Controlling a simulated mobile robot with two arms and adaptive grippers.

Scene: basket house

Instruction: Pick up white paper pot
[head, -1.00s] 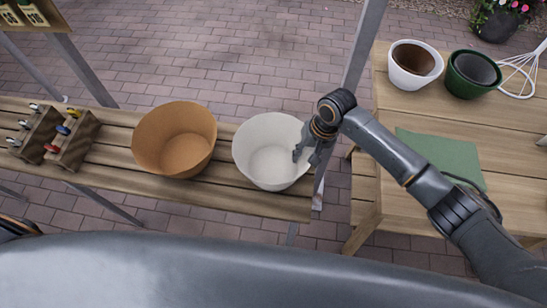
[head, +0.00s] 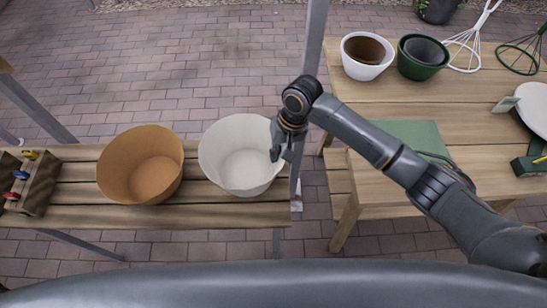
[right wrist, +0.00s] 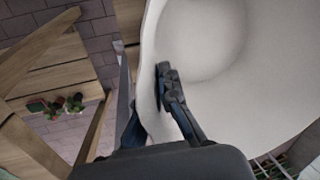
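The white paper pot (head: 242,160) is a wide, empty, upright pot over the right end of the slatted bench. Whether its base touches the slats is hard to tell. My right gripper (head: 281,148) is at its right rim. In the right wrist view, the pot (right wrist: 205,45) fills the upper right. My right gripper (right wrist: 152,100) has one finger inside the pot and the other outside, with the wall between them. The fingers look shut on the rim; the outer fingertip is hidden. My left gripper is not in view.
An orange-brown pot (head: 140,170) stands left of the white one on the bench (head: 70,215). A metal post rises just right of the bench.

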